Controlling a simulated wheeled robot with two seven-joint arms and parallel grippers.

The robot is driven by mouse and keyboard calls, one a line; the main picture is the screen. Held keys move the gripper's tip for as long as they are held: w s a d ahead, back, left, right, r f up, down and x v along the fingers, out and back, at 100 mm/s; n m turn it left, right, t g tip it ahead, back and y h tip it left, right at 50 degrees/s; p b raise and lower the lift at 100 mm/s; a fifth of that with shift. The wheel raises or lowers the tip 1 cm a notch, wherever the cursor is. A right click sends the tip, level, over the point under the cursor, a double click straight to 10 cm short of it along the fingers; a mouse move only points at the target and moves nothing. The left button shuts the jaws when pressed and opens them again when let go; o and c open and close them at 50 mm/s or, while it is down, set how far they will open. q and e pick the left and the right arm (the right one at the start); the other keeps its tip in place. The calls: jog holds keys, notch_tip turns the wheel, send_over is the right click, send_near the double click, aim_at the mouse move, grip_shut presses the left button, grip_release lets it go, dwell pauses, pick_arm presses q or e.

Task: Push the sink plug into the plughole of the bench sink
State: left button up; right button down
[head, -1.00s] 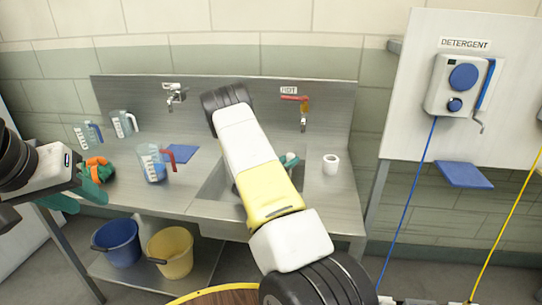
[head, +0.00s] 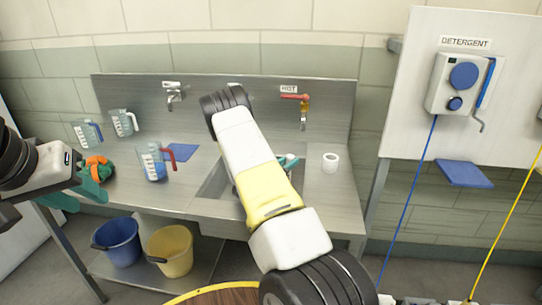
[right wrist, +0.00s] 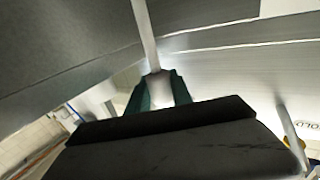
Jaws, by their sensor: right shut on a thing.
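The bench sink (head: 212,184) is a steel basin set in the bench in the head view, largely hidden behind my right arm. My right gripper (head: 287,162) reaches into its right part, with only bits of teal finger showing. In the right wrist view my right gripper (right wrist: 160,92) is shut on a pale thing (right wrist: 158,86) between its green fingers, probably the sink plug; its shape is mostly hidden. The plughole is not visible. My left gripper (head: 80,195) has its teal fingers apart at the bench's left front, near an orange and green thing (head: 99,168).
A white cup-like ring (head: 330,162) stands right of the sink. Measuring jugs (head: 152,162) and a blue cloth (head: 182,152) are on the left. Taps (head: 303,115) rise behind. A blue bucket (head: 118,243) and a yellow bucket (head: 171,250) sit on the lower shelf.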

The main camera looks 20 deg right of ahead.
jog(key=shift+f, duration=0.25)
